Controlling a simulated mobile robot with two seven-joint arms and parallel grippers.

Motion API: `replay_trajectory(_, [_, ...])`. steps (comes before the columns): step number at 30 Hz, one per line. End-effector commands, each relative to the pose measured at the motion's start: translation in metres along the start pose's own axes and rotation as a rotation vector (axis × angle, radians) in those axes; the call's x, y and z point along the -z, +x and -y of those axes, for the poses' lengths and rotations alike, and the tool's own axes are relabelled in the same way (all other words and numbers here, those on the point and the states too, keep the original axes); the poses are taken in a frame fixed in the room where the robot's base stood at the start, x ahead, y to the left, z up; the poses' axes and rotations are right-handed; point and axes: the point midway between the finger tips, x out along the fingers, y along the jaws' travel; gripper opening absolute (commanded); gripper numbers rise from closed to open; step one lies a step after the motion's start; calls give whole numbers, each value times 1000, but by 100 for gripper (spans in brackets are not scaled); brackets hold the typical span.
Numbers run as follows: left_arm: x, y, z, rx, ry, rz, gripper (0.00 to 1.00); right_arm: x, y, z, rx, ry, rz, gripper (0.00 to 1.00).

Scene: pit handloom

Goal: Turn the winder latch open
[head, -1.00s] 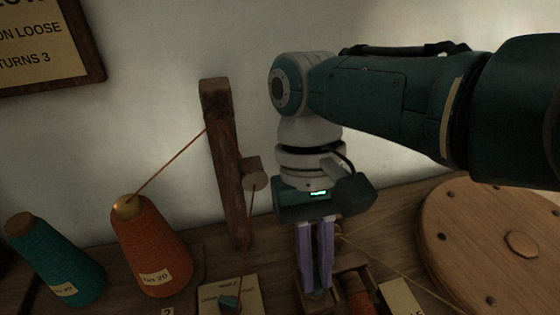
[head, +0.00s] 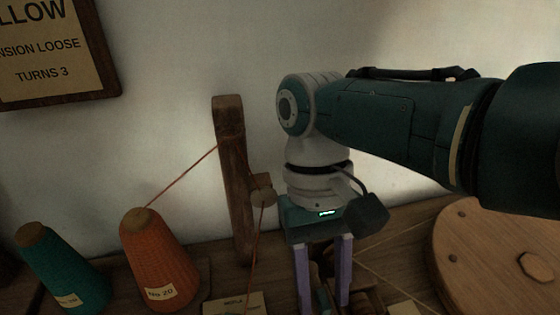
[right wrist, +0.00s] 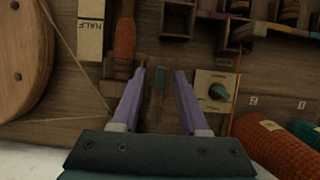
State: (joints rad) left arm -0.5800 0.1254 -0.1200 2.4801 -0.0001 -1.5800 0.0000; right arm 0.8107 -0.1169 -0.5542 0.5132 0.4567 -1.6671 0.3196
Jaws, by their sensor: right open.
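My right gripper (head: 324,295) is open, pointing down over the winder, with its two lilac fingers apart. In the right wrist view, the right gripper (right wrist: 160,75) has a small upright greenish piece (right wrist: 158,84) between its fingers, which looks like the winder latch. No finger clearly touches it, and its shape is blurred. Beside it lies the orange-wound bobbin (right wrist: 125,45) of the winder. In the head view the fingers and the lower picture edge hide most of the winder. My left gripper is not in view.
A plate with a teal knob (right wrist: 219,91) sits beside the fingers. A wooden post (head: 232,180) guides orange thread from the orange cone (head: 158,255); a teal cone (head: 62,268) stands further left. A large wooden wheel (head: 495,240) is at right.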

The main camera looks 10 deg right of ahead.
Motion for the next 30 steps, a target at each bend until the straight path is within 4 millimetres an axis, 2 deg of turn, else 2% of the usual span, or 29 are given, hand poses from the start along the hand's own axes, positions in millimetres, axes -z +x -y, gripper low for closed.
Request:
replay_trajectory(7, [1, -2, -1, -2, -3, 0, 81, 0, -6, 0, 1, 1, -1, 44])
replay_trajectory(11, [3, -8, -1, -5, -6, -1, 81, 0, -26, 0, 1, 1, -3, 44])
replay_trajectory(15, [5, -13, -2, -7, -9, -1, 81, 0, -55, 0, 1, 0, -4, 44])
replay_trajectory(21, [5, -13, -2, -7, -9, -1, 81, 1, -88, 0, 0, -1, -3, 44])
replay_trajectory(25, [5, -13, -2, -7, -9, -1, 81, 0, -98, 0, 0, 0, -1, 44])
replay_trajectory(30, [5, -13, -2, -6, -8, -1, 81, 0, -100, 0, 0, 0, 0, 44])
